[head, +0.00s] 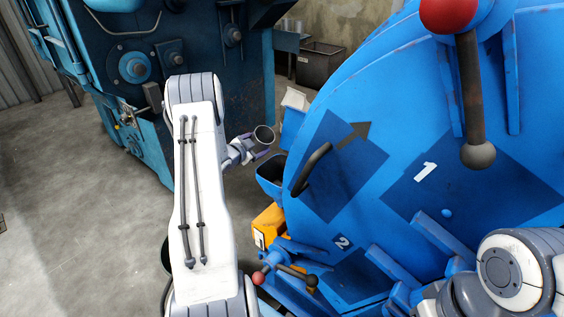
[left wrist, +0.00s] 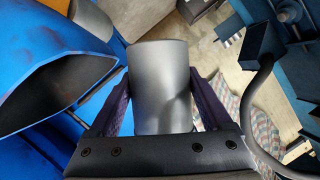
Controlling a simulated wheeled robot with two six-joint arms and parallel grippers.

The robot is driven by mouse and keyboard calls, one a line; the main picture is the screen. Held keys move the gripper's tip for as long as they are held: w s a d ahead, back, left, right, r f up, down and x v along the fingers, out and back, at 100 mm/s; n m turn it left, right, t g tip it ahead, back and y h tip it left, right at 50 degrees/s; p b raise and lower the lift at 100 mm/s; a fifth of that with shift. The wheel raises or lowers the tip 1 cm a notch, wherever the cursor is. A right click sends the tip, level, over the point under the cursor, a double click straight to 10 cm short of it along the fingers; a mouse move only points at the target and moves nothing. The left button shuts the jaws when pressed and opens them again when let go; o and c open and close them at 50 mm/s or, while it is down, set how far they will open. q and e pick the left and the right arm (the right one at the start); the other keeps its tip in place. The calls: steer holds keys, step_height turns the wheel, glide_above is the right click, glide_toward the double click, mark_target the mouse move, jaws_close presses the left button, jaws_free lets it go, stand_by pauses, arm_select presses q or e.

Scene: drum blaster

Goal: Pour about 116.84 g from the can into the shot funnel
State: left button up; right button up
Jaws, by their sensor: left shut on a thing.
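The grey metal can (head: 264,135) is held in my left gripper (head: 257,144), above and a little left of the blue shot funnel (head: 269,173). In the left wrist view the can (left wrist: 160,85) fills the space between the two dark fingers of my left gripper (left wrist: 160,100). The funnel's wide dark mouth (left wrist: 55,85) lies to the left of the can there, apart from it. In the head view the can's open end faces up towards the camera; its contents cannot be made out. No stream of shot shows. My right gripper is out of view.
The big blue drum (head: 400,120) with a curved handle (head: 310,170) stands right of the funnel. A red-knobbed lever (head: 466,90) is at upper right. A yellow box (head: 268,230) sits below the funnel. A dark blue machine (head: 170,60) stands behind. Open floor (head: 80,200) lies left.

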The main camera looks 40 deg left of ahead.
arm_select(q)
steer(key=shift+w+a+f+n+h+p, duration=0.1)
steer(key=shift+a+f+n+h+p, duration=0.4)
steer(key=shift+a+n+p, duration=0.5)
steer(key=f, duration=0.2)
steer(key=f+n+h, duration=0.1)
steer(key=shift+a, duration=0.3)
step_height(320, 180, down, 7)
steer(key=n+h+b, duration=0.1)
steer(key=b, duration=0.3)
steer(key=shift+w+a+r, duration=0.15)
steer(key=shift+a+r, duration=0.05)
steer(key=shift+a, duration=0.2)
steer(key=shift+n+g, duration=0.3)
